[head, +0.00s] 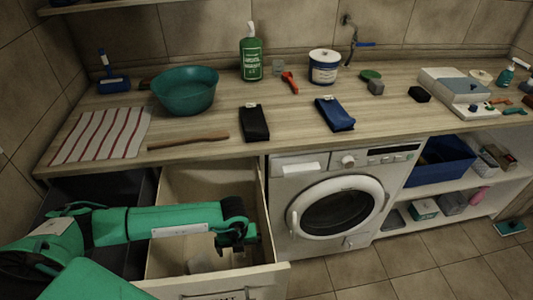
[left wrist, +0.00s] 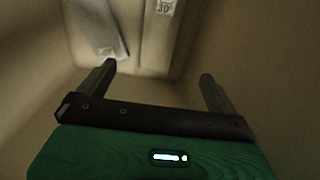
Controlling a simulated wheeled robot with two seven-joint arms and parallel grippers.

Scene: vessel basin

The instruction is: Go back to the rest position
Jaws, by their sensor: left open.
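My left arm comes in from the left in the head view, with its green forearm across the open drawer (head: 195,185). My left gripper (head: 238,246) is over or inside the drawer, near its right wall. The left wrist view shows the same gripper (left wrist: 158,72), with its two fingers wide apart and nothing between them. Past the fingers, a pale grey flat item (left wrist: 98,28) and a small printed label (left wrist: 165,7) show at the drawer's far end. My right gripper is not in view.
The wooden countertop (head: 200,128) above holds a teal basin (head: 185,92), a striped cloth (head: 101,135), a green bottle (head: 250,58) and a dark pouch (head: 254,124). A washing machine (head: 290,205) stands right of the drawer.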

